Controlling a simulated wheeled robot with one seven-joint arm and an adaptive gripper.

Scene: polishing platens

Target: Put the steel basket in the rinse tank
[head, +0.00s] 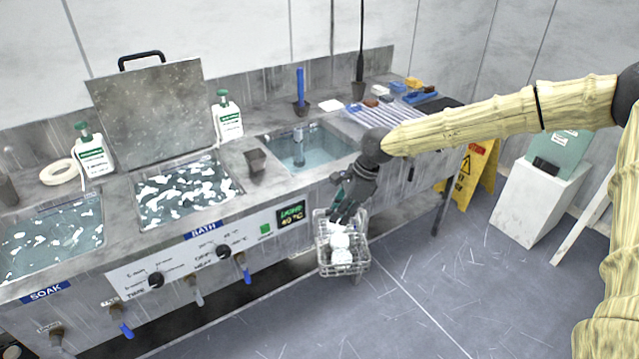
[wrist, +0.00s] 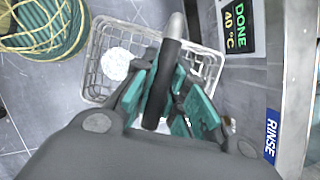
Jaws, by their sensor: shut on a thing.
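The steel basket (head: 342,266) is a wire basket with white lumps inside, hanging in the air in front of the counter. My gripper (head: 347,207) is above it, shut on its handle. In the wrist view, the fingers (wrist: 172,100) close around the dark handle bar, and the basket's wire rim (wrist: 94,45) shows beyond, with one white lump visible. The rinse tank (head: 318,153) is the right-hand basin, holding clear bluish water with an upright grey fitting in it. It lies behind and left of my gripper. Its RINSE label (wrist: 270,136) shows in the wrist view.
The bath tank (head: 185,190), with its lid (head: 150,110) raised, and the soak tank (head: 50,240) hold water with white foam. A small dark block (head: 256,160) stands between bath and rinse. A coiled hose (wrist: 45,28) lies on the floor. A yellow sign (head: 470,172) stands at right.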

